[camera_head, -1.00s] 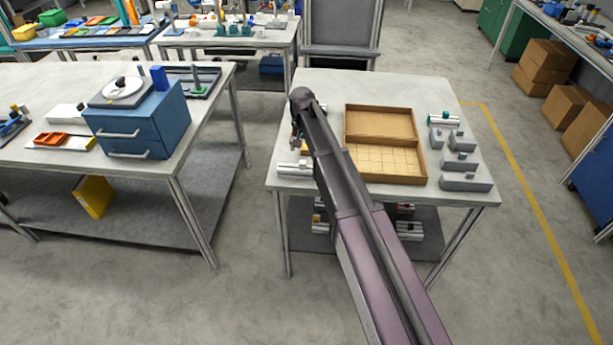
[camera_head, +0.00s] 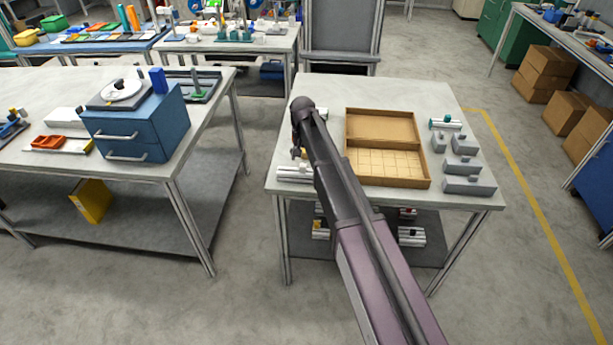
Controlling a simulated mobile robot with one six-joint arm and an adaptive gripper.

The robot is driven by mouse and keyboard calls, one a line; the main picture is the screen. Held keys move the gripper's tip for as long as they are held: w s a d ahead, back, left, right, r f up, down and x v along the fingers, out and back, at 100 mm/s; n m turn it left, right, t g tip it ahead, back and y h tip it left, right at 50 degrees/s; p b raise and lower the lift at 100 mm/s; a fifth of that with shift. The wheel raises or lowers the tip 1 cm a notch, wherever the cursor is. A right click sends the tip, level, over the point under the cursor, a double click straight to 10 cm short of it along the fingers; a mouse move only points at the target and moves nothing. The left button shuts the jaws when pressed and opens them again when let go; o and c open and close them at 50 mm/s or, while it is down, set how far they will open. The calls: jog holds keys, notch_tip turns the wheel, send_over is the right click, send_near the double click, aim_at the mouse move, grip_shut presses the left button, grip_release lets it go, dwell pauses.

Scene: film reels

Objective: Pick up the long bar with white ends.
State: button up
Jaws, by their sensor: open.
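A pale, long bar (camera_head: 292,173) lies at the front left of the near table (camera_head: 395,95). Its right part is hidden behind my arm, and I cannot make out clearly whether its ends are white. My gripper (camera_head: 297,154) shows as a small dark shape at the left of my arm, just above and behind this bar in the picture. It is open, and most of it is hidden by the arm. I cannot tell whether it touches anything. A shorter silver piece with a teal part (camera_head: 445,124) lies at the table's right side.
An open cardboard box (camera_head: 427,165) with a gridded bottom stands right of my arm. Several grey blocks (camera_head: 469,185) stand along the table's right edge. More bar-like parts (camera_head: 411,236) lie on the lower shelf. The table's back is clear.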

aim_at(303, 165)
jog(key=shift+w+f+b, duration=0.1)
jog(key=shift+f+b, duration=2.25)
jog(key=shift+f, duration=0.15)
grip_shut()
